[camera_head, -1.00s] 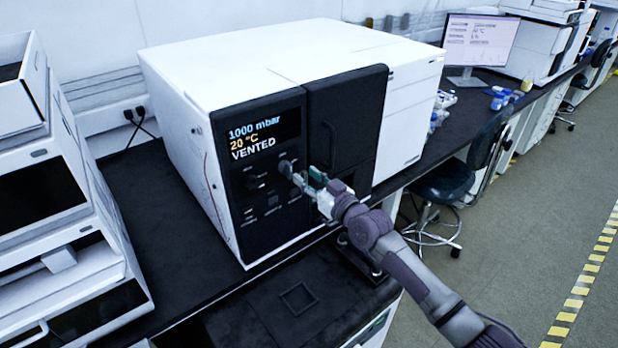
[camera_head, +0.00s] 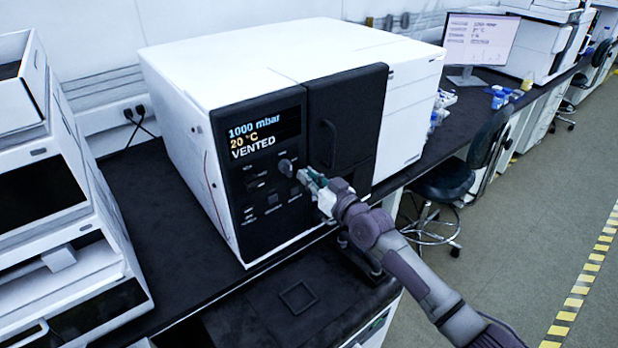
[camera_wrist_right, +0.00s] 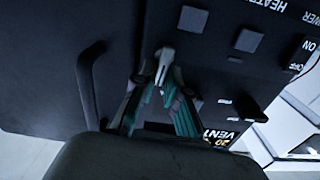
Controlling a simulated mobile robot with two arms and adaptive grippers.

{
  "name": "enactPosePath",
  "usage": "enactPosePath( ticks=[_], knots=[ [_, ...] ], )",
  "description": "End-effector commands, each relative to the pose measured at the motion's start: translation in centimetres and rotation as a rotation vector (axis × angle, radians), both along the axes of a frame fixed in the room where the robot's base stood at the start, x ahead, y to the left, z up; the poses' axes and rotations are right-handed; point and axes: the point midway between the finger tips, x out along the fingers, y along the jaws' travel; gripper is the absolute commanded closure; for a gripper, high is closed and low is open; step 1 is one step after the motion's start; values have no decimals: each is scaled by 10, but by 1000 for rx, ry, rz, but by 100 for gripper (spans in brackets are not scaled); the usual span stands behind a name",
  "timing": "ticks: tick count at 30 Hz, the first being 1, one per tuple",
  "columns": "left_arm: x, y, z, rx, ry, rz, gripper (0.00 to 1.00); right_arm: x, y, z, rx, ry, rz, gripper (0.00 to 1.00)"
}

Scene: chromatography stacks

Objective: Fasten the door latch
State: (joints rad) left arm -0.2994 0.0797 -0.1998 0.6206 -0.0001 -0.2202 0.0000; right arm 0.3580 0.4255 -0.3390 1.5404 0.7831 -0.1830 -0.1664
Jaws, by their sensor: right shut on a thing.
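The black door (camera_head: 346,120) of the white instrument looks closed, flush beside the dark control panel (camera_head: 262,228). In the right wrist view, a small light grey latch piece (camera_wrist_right: 165,56) sits near the seam between door and panel. My right gripper (camera_head: 306,180) is at this seam, low on the instrument's front. In the wrist view its green-padded fingers (camera_wrist_right: 162,82) converge on the latch piece and are shut on it. The fingers hide part of the latch, and its exact angle is hard to tell. My left gripper is not in view.
A door handle (camera_wrist_right: 88,88) stands out beside the gripper. A grey round knob (camera_head: 286,167) and several switches are on the panel. The display (camera_head: 264,132) reads 1000 mbar, 20 °C, VENTED. A stool (camera_head: 445,180) stands right of the arm.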

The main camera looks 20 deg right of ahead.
Motion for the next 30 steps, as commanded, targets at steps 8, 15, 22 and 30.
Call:
enactPosePath(
  ticks=[8,15,22,30],
  knots=[
    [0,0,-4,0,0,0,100,1,-4,-2,212,79,0,100],
    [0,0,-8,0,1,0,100,2,-7,-4,427,156,0,100],
    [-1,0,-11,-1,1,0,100,3,-9,-6,634,231,0,100],
    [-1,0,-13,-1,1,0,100,4,-12,-9,877,319,-1,100]
  ],
)
